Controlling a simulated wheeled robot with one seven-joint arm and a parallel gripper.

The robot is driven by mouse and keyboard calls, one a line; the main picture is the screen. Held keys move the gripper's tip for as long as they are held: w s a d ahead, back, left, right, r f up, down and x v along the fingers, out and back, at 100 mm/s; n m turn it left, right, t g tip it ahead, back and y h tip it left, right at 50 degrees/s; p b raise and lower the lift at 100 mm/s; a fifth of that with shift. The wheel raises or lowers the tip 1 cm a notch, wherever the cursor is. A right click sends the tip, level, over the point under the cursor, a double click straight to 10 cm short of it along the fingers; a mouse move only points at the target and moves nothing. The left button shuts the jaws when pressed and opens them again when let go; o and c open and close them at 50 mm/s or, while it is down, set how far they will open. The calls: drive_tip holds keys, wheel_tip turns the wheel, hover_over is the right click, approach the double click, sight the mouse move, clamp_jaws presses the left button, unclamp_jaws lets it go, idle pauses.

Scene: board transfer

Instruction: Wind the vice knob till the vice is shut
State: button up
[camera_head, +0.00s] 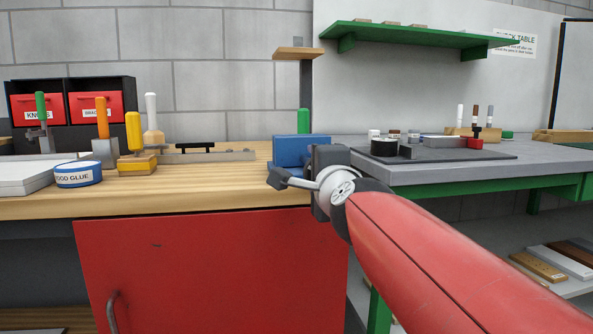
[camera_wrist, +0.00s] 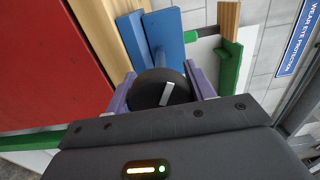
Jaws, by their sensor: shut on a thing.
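The blue vice (camera_head: 300,148) sits at the right end of the wooden bench, partly hidden by my arm in the head view. In the wrist view its two blue jaw plates (camera_wrist: 168,38) stand side by side, with a narrow gap between them. The round black knob (camera_wrist: 150,92) carries a pale slanted mark on its face. My gripper (camera_wrist: 162,86) has its two purple fingers on opposite sides of the knob and is shut on it. The knob and fingertips are hidden in the head view.
A grey table (camera_head: 450,172) with a dark mat and small items adjoins on the right. A glue tin (camera_head: 78,174) and upright-handled tools stand on the bench to the left. A green shelf (camera_head: 420,36) hangs above. A red cabinet door (camera_head: 200,270) is below the bench.

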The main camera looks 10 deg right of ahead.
drive_tip(key=o, duration=1)
drive_tip(key=shift+c, duration=0.2)
drive_tip(key=s, duration=0.8)
drive_tip(key=shift+w, duration=0.1)
